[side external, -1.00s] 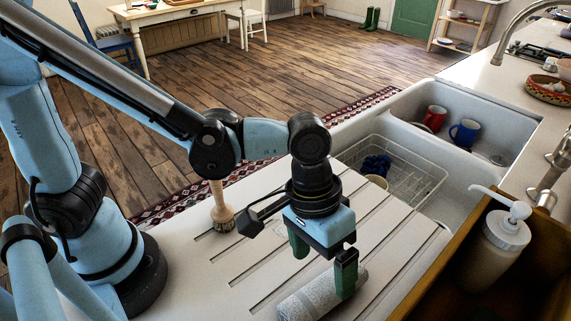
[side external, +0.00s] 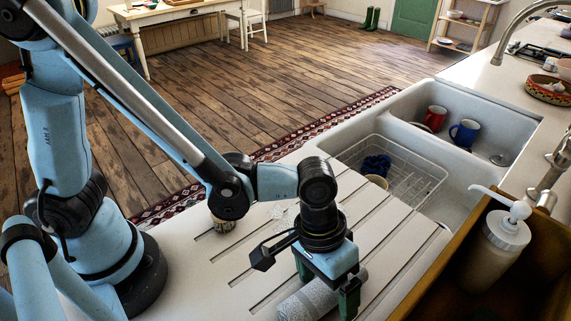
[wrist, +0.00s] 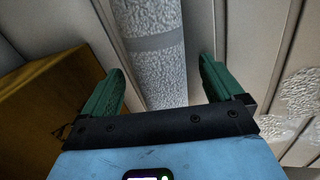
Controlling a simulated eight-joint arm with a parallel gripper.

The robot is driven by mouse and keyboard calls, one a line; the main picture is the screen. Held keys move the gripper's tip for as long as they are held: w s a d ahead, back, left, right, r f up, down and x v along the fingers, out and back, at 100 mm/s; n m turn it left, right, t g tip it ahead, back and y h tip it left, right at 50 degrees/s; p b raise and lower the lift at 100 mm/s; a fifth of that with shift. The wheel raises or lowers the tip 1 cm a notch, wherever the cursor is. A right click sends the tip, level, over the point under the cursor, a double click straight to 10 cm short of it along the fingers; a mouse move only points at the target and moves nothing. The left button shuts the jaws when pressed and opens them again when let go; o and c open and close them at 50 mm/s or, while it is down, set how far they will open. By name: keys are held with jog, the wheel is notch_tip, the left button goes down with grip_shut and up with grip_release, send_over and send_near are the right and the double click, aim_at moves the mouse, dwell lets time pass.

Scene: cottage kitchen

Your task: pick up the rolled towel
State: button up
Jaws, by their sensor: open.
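The rolled towel (side external: 308,300) is a pale grey roll with a darker band, lying on the grooved white drainboard (side external: 405,262). In the wrist view the towel (wrist: 150,60) runs lengthwise between the two green fingers of my gripper (wrist: 158,85). In the side view my gripper (side external: 328,290) is low over the towel, one finger on each side. The finger tips' exact height above the board cannot be told. Part of the towel is hidden behind the gripper.
A wooden box (side external: 548,262) with a soap dispenser (side external: 500,245) stands at the right. Red (side external: 435,117) and blue (side external: 465,132) mugs stand beyond. A brush (side external: 223,225) is partly hidden behind my arm.

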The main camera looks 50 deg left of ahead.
aim_at(329, 290)
jog(key=c, duration=1.1)
jog(key=shift+r, duration=0.1)
jog(key=shift+c, duration=0.2)
jog(key=shift+r, duration=0.4)
jog(key=r, duration=0.3)
jog(key=shift+s+r, duration=0.25)
jog(key=s+d+r, duration=0.2)
jog(key=s+r, duration=0.4)
jog(key=s, duration=0.4)
jog(key=shift+s+d+r, duration=0.25)
jog(key=shift+s+d, duration=0.1)
jog(key=shift+s, duration=0.05)
